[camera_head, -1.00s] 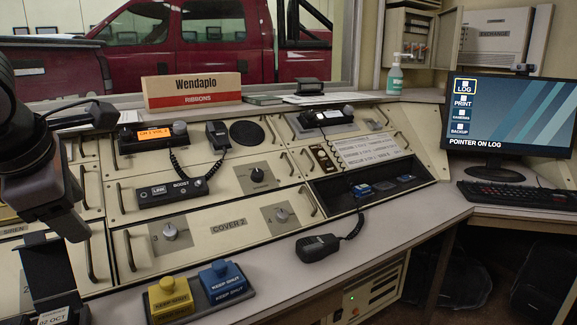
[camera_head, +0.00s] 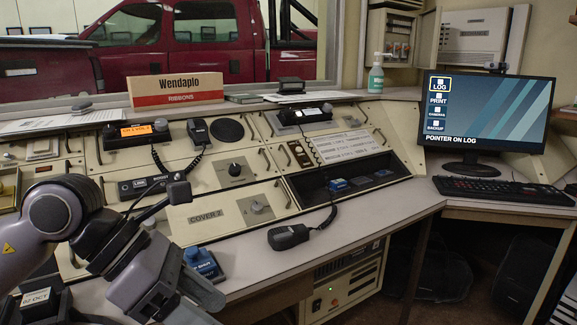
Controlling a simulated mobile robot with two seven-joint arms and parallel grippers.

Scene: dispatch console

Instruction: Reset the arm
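My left arm comes in from the left, bent over the front of the console. Its gripper (camera_head: 192,296) is low in front of the console, near the blue KEEP SHUT block (camera_head: 203,262). Its fingers point down and right; the gap between them is not clear, and I see nothing held. The arm hides the yellow block's place and part of the console's left side. My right gripper is not in view.
The sloped console has a COVER 2 panel (camera_head: 206,217), knobs and handles. A black hand microphone (camera_head: 288,237) lies on the front ledge. A date block (camera_head: 38,298) stands at lower left. A monitor (camera_head: 485,115) and keyboard (camera_head: 500,190) are at right.

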